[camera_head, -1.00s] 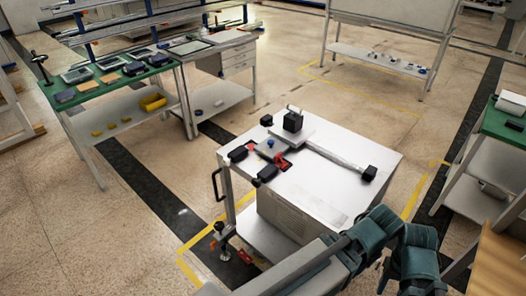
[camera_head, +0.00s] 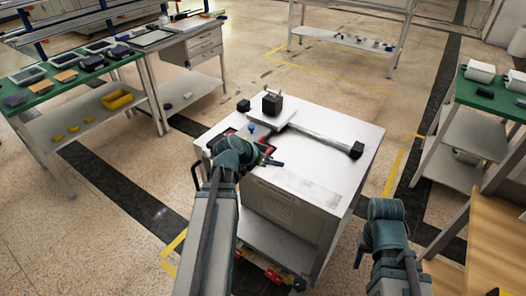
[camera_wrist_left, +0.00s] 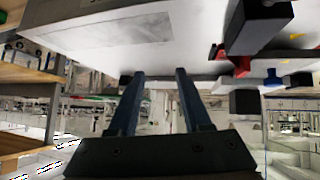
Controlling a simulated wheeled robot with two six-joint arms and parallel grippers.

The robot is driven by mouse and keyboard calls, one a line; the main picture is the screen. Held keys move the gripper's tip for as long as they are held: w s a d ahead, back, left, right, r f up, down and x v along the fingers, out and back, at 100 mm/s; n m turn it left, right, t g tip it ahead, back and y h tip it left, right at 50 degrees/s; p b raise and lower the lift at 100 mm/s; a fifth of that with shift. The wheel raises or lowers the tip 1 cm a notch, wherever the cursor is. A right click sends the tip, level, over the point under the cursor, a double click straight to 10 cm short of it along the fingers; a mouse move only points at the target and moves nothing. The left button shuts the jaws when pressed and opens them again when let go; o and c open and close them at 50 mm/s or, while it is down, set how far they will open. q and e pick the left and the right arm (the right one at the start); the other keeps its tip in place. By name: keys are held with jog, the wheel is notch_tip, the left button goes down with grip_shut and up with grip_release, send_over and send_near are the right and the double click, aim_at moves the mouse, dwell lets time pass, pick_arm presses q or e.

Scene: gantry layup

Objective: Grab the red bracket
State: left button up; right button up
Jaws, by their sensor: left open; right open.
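The red bracket (camera_head: 264,147) lies on the white cart's top near its left side, mostly hidden behind my left arm in the head view. In the left wrist view, a red piece (camera_wrist_left: 241,66) shows to the right of the fingers, partly covered by a dark block. My left gripper (camera_head: 272,161) is over the cart top beside the bracket, open. In the left wrist view its two fingers (camera_wrist_left: 160,75) are apart with nothing between them. My right gripper (camera_head: 359,258) is small in view, open and empty, right of the cart and off its top.
The white cart (camera_head: 318,145) also carries a black block (camera_head: 272,104), a grey bar (camera_head: 322,138) with a black end, and a blue knob (camera_head: 251,127). Its right part is mostly clear. A green-topped bench (camera_head: 490,97) stands at right, a wooden surface (camera_head: 495,245) at lower right.

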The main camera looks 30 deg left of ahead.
aim_at(259, 140)
pick_arm(q)
jog(key=s+a+r+n+t+y+b, duration=0.1)
jog(key=a+r+n+t+y, duration=0.15)
jog(key=a, duration=1.05)
jog(key=shift+m+t, duration=0.35)
jog(key=shift+m, duration=0.2)
jog(key=b+x, duration=0.7)
jog(key=x, duration=0.7)
jog(key=shift+s+d, duration=0.1)
grip_shut()
